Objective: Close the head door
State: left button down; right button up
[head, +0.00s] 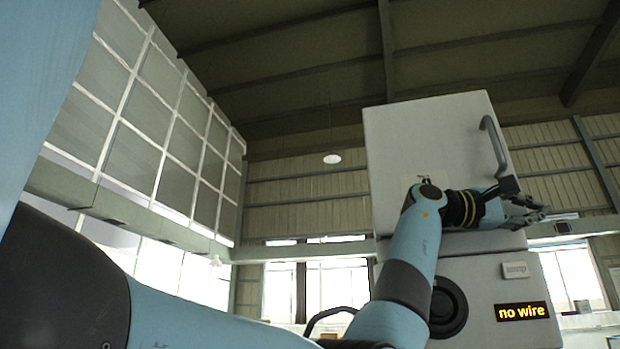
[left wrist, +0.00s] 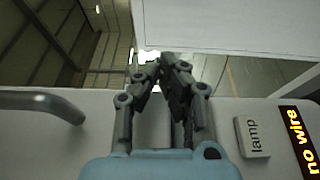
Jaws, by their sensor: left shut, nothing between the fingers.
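The head door (head: 425,135) appears to be the large pale panel on the upper part of the machine in the head view. A grey bar handle (head: 494,146) sits near its right edge. How far the door stands open is not clear. My left gripper (head: 540,212) is just below and right of the handle, apart from it, its forearm crossing the panel's lower part. In the left wrist view my left gripper (left wrist: 160,62) is shut and empty, with a grey bar handle (left wrist: 42,102) to its left. My right gripper is not in view.
The machine's lower body (head: 490,330) carries a "no wire" display (head: 521,311), a small switch (head: 515,270) labelled "lamp" in the wrist view, and a dark round part (head: 447,308). A pale panel (left wrist: 235,25) lies beyond my fingers. Windows and walls stand behind.

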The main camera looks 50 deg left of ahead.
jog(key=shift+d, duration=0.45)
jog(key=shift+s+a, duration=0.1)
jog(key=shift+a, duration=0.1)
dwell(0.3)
